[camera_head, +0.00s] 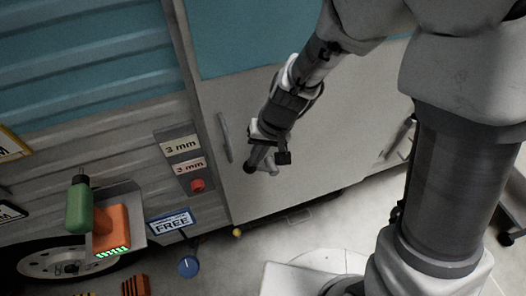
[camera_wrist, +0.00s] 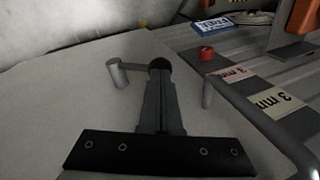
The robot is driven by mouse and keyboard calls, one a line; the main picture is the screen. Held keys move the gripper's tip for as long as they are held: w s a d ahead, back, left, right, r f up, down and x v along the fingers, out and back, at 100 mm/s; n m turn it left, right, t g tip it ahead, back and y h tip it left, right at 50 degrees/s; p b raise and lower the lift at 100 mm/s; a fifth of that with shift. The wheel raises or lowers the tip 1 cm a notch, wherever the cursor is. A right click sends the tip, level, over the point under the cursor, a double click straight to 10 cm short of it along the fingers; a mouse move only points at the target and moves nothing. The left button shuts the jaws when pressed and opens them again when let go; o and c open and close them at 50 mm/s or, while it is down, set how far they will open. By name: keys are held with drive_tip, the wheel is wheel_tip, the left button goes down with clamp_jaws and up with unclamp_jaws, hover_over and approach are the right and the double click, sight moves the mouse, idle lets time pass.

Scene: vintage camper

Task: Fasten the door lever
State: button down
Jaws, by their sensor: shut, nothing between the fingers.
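The door lever (camera_head: 272,166) is a short pale arm on the lower part of the pale camper door (camera_head: 300,120), with a dark round knob at its left end in the head view. In the wrist view the lever (camera_wrist: 118,74) shows as a pale upright cylinder with a thin arm running right to the black knob. My gripper (camera_wrist: 160,80) is shut and empty, its fingertips right at the knob. I cannot tell whether they touch it. In the head view my gripper (camera_head: 262,158) points down at the lever and partly hides it.
A grey bar handle (camera_head: 225,137) stands left of the lever, and shows at right in the wrist view (camera_wrist: 250,115). Left of the door are a panel with "3 mm" labels (camera_head: 181,146), a red knob (camera_head: 198,185), a blue "FREE" sign (camera_head: 171,221) and an orange-and-green tool (camera_head: 108,228).

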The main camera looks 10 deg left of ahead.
drive_tip(key=shift+s+a+f+b, duration=0.6)
drive_tip(key=shift+a+f, duration=0.2)
drive_tip(key=shift+a, duration=0.15)
drive_tip(key=shift+r, duration=0.1)
drive_tip(key=p+v, duration=0.3)
drive_tip(key=v, duration=0.1)
drive_tip(key=shift+r, duration=0.1)
wheel_tip(320, 180, up, 9)
drive_tip(key=s+p, duration=0.1)
drive_tip(key=p, duration=0.1)
drive_tip(key=shift+s+r, duration=0.25)
drive_tip(key=shift+s, duration=0.15)
